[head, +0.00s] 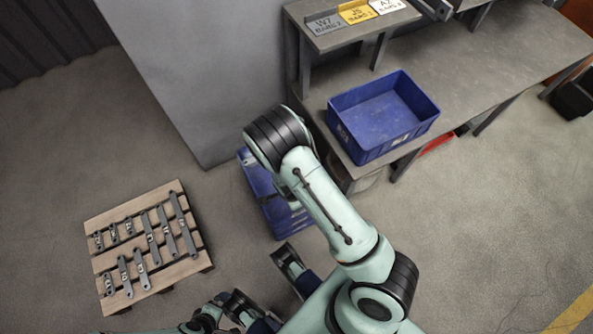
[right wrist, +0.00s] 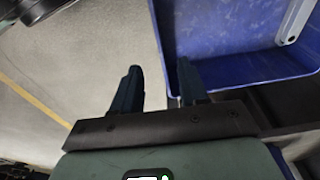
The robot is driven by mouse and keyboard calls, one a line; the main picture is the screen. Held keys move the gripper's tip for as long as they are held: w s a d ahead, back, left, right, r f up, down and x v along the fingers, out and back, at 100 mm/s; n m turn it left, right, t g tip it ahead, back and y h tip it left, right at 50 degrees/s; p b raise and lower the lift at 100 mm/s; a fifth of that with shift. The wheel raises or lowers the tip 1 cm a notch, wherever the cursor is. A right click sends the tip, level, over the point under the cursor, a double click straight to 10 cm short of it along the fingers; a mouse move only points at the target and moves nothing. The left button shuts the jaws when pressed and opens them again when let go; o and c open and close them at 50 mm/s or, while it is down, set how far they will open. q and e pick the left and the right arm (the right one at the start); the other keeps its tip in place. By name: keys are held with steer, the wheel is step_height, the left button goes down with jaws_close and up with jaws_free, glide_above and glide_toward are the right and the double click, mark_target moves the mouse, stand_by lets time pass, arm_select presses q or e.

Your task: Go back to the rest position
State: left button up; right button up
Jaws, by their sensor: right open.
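My right gripper (right wrist: 157,88) is open in the right wrist view, with two dark fingers apart and nothing between them. The right finger overlaps the near edge of a blue crate (right wrist: 225,30); I cannot tell whether they touch. A grey metal bracket (right wrist: 292,22) lies in that crate. In the head view my right arm folds up across the middle, and I cannot make out its gripper.
A blue crate (head: 410,140) with no contents showing stands on the grey workbench (head: 480,65). Another blue crate (head: 252,180) is low beside the bench, partly behind my arm. A wooden pallet (head: 130,215) with several brackets lies at left.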

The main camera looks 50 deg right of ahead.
stand_by(0.5)
